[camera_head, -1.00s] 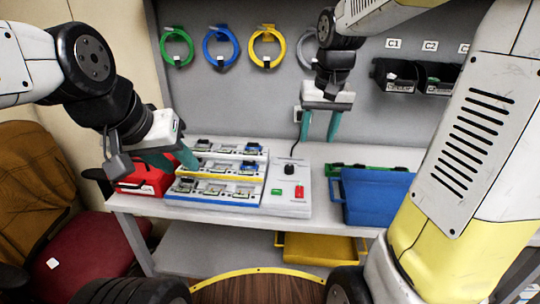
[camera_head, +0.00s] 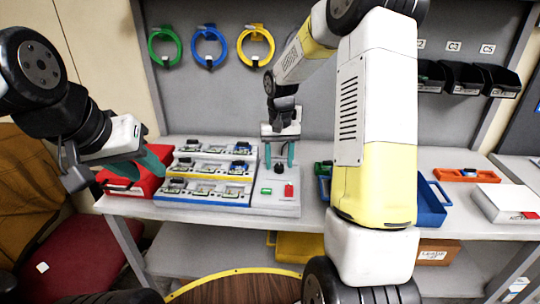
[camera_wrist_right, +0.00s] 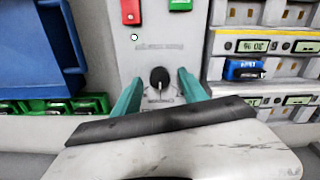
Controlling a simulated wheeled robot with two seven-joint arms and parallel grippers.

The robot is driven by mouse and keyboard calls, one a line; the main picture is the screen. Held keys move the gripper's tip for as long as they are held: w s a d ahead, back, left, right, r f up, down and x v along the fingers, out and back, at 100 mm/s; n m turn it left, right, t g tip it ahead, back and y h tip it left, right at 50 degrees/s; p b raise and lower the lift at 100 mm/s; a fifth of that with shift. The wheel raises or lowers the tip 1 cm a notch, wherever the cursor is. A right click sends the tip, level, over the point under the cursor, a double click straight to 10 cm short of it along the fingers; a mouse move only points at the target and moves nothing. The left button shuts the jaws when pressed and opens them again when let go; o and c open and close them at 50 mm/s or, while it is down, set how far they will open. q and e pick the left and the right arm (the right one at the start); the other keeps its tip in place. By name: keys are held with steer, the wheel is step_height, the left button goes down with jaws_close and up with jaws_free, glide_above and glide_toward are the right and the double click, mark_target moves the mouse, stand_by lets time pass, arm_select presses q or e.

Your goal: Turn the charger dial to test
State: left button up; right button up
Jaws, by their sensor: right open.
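The charger dial (camera_wrist_right: 160,78) is a round black knob on the white charger panel (camera_wrist_right: 150,50), in the right wrist view. In the head view the dial (camera_head: 280,168) shows small on the panel, between my right gripper's fingers. My right gripper (camera_head: 279,165) is open above the panel, its teal fingers on either side of the dial; in the right wrist view the fingertips (camera_wrist_right: 159,74) flank the knob without visible contact. The panel also has a green switch (camera_head: 266,191) and a red switch (camera_head: 289,191). My left gripper (camera_head: 150,170) is at the left, near a red case; its fingers partly overlap.
Racks of pump modules (camera_head: 205,175) stand left of the panel. A red case (camera_head: 130,182) is further left. A blue bin (camera_head: 432,203) and an orange tray (camera_head: 467,175) are on the right. Coloured rings (camera_head: 209,47) hang on the back wall.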

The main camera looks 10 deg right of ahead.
steer(key=shift+f, duration=0.45)
jaws_close()
steer(key=shift+n, duration=0.3)
steer(key=n, duration=0.4)
steer(key=shift+d, duration=0.1)
steer(key=shift+n, duration=2.2)
